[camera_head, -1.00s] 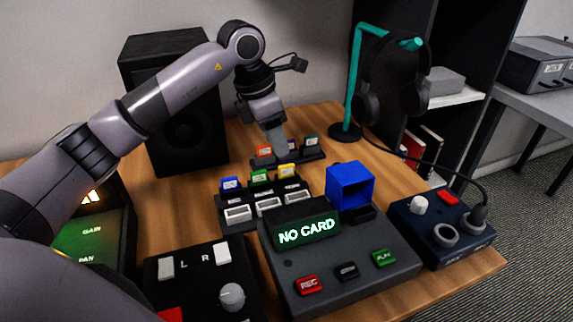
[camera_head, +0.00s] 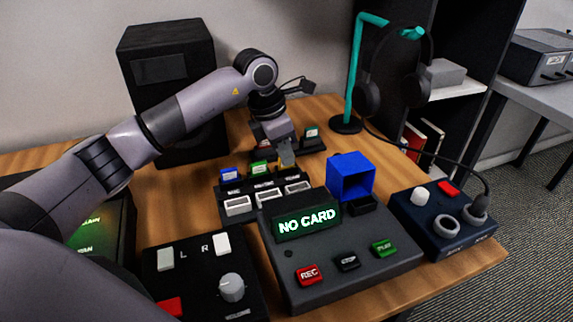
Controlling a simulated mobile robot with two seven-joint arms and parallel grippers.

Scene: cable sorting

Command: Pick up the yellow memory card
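My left gripper (camera_head: 287,158) reaches down over the right end of the front card rack (camera_head: 228,187). Its fingers are seen nearly edge-on, and I cannot tell whether they are open or shut. The yellow memory card is hidden in this view, behind or between the fingers. A blue card (camera_head: 229,174) and a green card (camera_head: 260,168) stand upright in the same rack, left of the gripper. My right gripper is not in view.
A back rack with a teal card (camera_head: 311,133) stands behind the gripper. A blue open box (camera_head: 350,177) is close to its right. The recorder (camera_head: 335,262) reading "NO CARD" is in front. A speaker (camera_head: 168,90) and a headphone stand (camera_head: 354,75) stand behind.

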